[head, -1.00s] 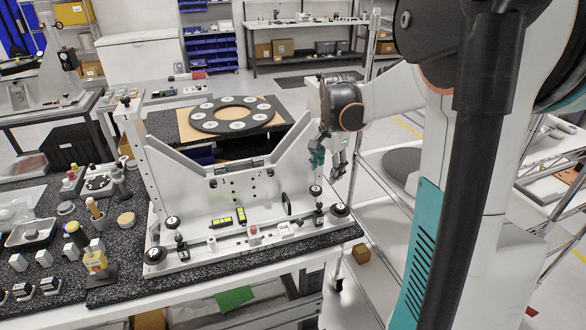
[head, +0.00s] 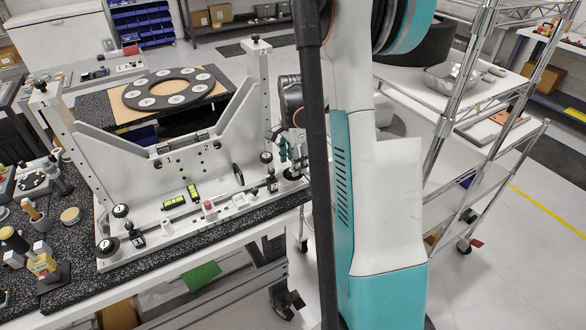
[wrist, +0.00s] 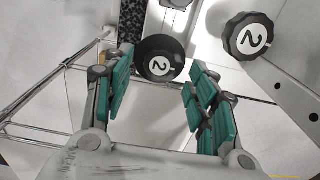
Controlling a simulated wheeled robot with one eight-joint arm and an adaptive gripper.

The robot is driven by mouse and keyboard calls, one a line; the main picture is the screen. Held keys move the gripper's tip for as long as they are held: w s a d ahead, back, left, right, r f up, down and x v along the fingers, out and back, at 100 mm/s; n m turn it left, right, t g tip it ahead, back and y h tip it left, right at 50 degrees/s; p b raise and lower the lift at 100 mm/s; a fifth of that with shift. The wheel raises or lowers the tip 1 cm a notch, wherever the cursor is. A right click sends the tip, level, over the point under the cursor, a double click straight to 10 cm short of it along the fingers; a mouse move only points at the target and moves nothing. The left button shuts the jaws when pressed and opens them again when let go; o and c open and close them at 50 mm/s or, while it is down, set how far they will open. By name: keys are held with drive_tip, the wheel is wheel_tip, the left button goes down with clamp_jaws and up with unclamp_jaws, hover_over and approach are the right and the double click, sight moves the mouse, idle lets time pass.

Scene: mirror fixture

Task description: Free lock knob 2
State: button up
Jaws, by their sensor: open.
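The mirror fixture's white base (head: 165,238) stands on a dark speckled bench, with its panel marked 1 and 2. At its right end is a black round knob (head: 266,157), with another knob (head: 292,174) at the corner. In the wrist view two black knobs each carry a white 2: one (wrist: 160,60) appears between my fingers, and the other (wrist: 249,37) lies to the right. I cannot tell which is the lock knob. My gripper (wrist: 162,98), teal-padded, is open and empty. In the head view it (head: 291,150) hangs just above the fixture's right end, partly hidden by my arm.
Two yellow-green levels (head: 174,203) and a red-topped part (head: 208,207) sit on the base. A black ring plate (head: 170,88) lies behind the panel. A wire shelf rack (head: 480,130) stands to the right. Small parts crowd the bench's left.

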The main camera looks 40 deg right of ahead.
drive_tip(key=shift+f, duration=1.25)
drive_tip(key=c, duration=1)
drive_tip(key=shift+c, duration=0.2)
